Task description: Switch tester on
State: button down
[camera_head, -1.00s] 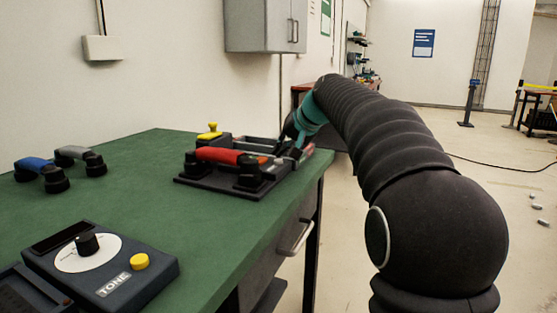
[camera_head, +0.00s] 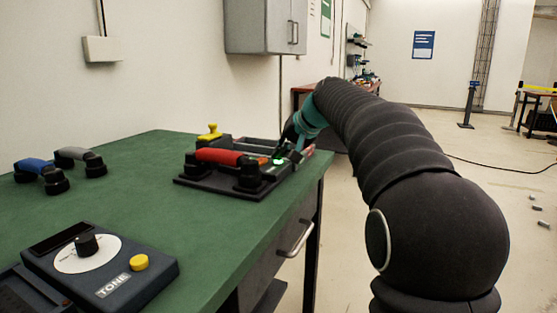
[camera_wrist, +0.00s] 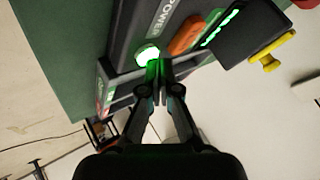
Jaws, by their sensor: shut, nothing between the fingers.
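In the head view my arm partly hides the tester's far right side.
A TONE box (camera_head: 98,262) with a knob and yellow button is on the near left of the green table (camera_head: 130,200). Blue (camera_head: 34,164) and grey (camera_head: 72,153) handsets lie behind it. A yellow-topped piece (camera_head: 209,131) stands behind the red handset.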

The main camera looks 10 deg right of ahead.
jog(key=shift+r, duration=0.25)
notch_tip(320, 180, up, 6)
jog(key=p, duration=0.5)
